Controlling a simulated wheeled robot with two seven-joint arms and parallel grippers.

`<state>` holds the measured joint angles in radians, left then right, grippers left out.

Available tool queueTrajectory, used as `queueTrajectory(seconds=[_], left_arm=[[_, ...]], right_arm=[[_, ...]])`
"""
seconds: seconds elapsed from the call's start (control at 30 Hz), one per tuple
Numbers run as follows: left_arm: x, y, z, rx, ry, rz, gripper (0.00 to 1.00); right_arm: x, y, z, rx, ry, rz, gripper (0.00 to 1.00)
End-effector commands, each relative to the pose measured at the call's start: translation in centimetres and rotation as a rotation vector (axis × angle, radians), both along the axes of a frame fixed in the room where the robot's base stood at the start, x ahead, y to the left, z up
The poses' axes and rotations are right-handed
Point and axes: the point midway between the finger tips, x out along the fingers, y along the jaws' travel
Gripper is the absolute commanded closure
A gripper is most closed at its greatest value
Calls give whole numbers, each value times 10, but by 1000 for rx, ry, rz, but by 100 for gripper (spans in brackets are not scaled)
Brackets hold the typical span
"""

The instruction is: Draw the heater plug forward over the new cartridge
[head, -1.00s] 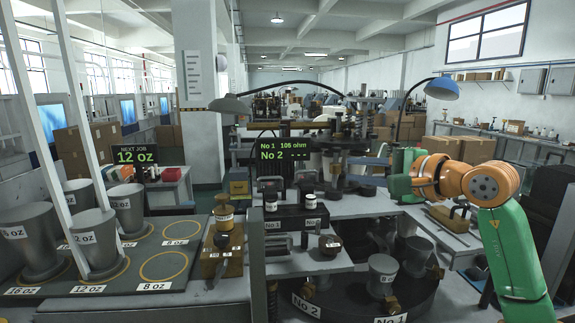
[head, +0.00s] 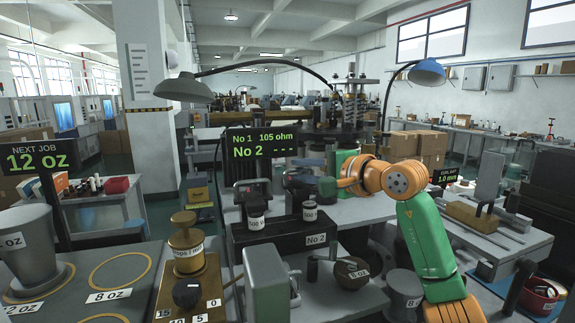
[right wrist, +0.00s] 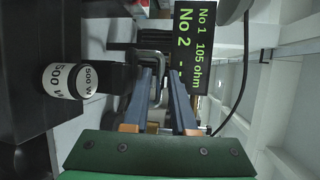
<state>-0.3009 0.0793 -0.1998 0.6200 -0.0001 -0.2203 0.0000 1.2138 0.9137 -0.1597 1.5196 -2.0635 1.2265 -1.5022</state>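The No 2 cartridge (head: 310,211), a dark cylinder with a white label, stands upright on the black block above the No 2 sign. In the right wrist view a cartridge (right wrist: 68,80) labelled 500 W shows to the left of the fingers. The dark heater plug (head: 299,183) sits just behind and above the No 2 cartridge, apart from it as far as I can tell. My right gripper (head: 327,186) is beside the plug, pointing left. In the right wrist view its fingers (right wrist: 159,90) are apart, with a grey bar-like handle (right wrist: 156,68) showing between their tips. My left gripper is out of view.
The No 1 cartridge (head: 256,212) stands to the left with its own plug behind. The display (head: 258,143) reads No 1 105 ohm and dashes for No 2. A grey upright box (head: 266,285) stands in front. A brass dial unit (head: 187,285) is at left.

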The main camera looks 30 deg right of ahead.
Motion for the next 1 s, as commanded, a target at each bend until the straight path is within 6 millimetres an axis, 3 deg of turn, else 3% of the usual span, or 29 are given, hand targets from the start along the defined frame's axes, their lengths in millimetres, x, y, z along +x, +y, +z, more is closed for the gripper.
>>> queueTrajectory(seconds=[0.03,0.23,0.47,0.57,1.0], left_arm=[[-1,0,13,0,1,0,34],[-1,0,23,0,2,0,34],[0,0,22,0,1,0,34],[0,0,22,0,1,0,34],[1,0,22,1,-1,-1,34]], right_arm=[[10,3,5,3,3,4,75],[35,6,-3,1,2,1,75],[37,6,-6,-1,0,0,75],[36,6,-6,-1,0,0,100],[36,6,-6,-1,1,-1,100]])
